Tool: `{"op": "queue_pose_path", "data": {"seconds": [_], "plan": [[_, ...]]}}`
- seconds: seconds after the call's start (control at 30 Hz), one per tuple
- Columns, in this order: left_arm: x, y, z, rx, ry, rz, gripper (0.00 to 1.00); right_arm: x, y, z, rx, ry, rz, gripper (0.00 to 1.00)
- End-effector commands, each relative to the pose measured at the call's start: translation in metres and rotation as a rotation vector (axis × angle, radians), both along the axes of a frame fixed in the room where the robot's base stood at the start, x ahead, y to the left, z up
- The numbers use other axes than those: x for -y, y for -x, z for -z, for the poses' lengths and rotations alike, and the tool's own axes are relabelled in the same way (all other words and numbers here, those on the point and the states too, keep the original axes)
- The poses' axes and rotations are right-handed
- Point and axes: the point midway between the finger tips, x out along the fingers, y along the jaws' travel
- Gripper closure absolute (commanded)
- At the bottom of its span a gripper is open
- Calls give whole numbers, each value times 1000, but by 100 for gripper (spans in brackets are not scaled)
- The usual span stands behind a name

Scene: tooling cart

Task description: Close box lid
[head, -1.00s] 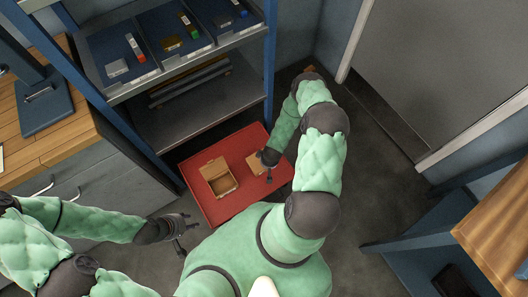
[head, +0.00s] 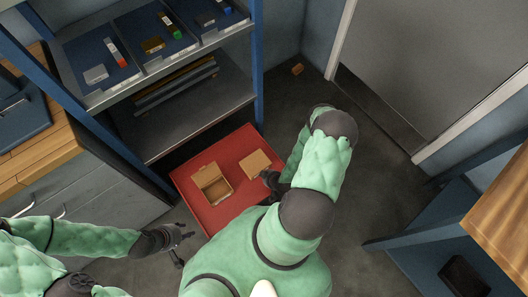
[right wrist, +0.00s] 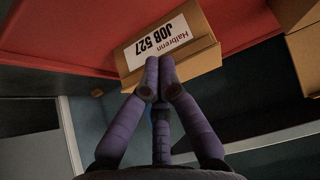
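An open brown cardboard box (head: 217,190) sits on the red cart top in the head view, its flap (head: 205,172) raised at the back. A second, closed brown box (head: 254,163) lies to its right. My right gripper (head: 268,180) is at the near right edge of the closed box. In the right wrist view, its fingertips (right wrist: 152,78) are together against or just in front of a labelled box (right wrist: 190,62) marked "Halbrenn JOB 527"; contact is unclear. Nothing shows between the fingers. My left gripper (head: 182,246) is open and empty, left of the cart.
The red cart top (head: 240,142) has bare room around the boxes. A blue-framed grey shelf (head: 190,115) with bins stands behind it on the left. A wooden-topped cabinet (head: 40,155) is at the left. A small orange-brown item (head: 297,69) lies on the floor.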

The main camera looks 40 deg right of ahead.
Motion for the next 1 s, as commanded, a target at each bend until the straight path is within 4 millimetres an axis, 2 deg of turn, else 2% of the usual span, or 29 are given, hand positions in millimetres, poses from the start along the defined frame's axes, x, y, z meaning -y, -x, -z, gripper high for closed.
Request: {"op": "queue_pose_path", "data": {"seconds": [0.3,1.0], "plan": [[0,0,6,0,0,0,60,0,1,11,70,9,1,100],[0,0,5,0,0,0,60,-1,7,10,72,7,1,100]]}}
